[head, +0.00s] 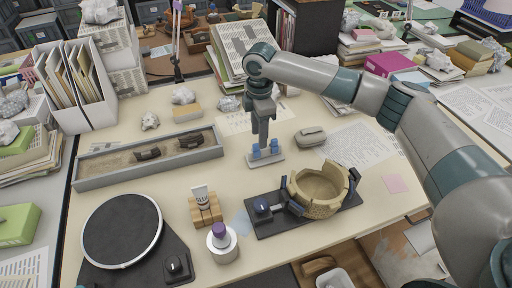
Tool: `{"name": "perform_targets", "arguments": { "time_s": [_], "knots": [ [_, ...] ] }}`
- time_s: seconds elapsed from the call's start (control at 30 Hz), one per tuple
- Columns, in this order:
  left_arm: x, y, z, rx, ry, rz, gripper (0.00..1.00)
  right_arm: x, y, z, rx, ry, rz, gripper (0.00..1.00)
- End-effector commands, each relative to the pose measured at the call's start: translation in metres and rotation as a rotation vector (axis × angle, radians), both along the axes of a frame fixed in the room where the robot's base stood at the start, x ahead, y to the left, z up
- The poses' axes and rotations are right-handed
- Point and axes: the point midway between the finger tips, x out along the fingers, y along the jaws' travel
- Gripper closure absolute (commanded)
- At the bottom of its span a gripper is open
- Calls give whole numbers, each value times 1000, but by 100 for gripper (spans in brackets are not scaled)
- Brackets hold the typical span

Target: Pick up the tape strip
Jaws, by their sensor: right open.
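My right gripper (264,147) points straight down over a small pale grey plate (265,159) in the middle of the table. Blue pieces show at its tip, just above the plate; I cannot tell whether they are tape strips or the gripper's own fingertips. The gripper is open; whether it touches the plate is unclear. No separate tape strip can be made out with certainty. A tan, partly rebuilt pot (319,192) with a broken rim sits in a dark clamp stand (264,224) in front and to the right. My left gripper is out of view.
A long grey sand tray (105,174) with dark sherds lies to the left. A round black turntable (121,230), a tube on a wooden block (207,214) and a purple-capped bottle (221,243) stand in front. A grey rounded object (311,136) lies right of the plate.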

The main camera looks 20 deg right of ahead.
Motion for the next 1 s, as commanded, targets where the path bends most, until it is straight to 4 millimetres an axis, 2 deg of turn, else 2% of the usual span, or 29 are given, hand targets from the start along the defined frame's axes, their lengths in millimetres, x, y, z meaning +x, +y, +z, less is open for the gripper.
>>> {"name": "perform_targets", "arguments": {
  "time_s": [0.23,0.53,0.67,0.83,1.0],
  "knots": [
    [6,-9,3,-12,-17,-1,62,0,0,-5,0,0,0,59],
    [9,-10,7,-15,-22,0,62,0,2,-10,-1,1,0,59],
    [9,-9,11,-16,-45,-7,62,1,6,-22,-2,2,0,59],
    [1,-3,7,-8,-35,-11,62,2,9,-44,-1,2,-1,59],
    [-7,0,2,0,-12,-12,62,3,9,-56,-1,0,-1,59]
  ]
}}
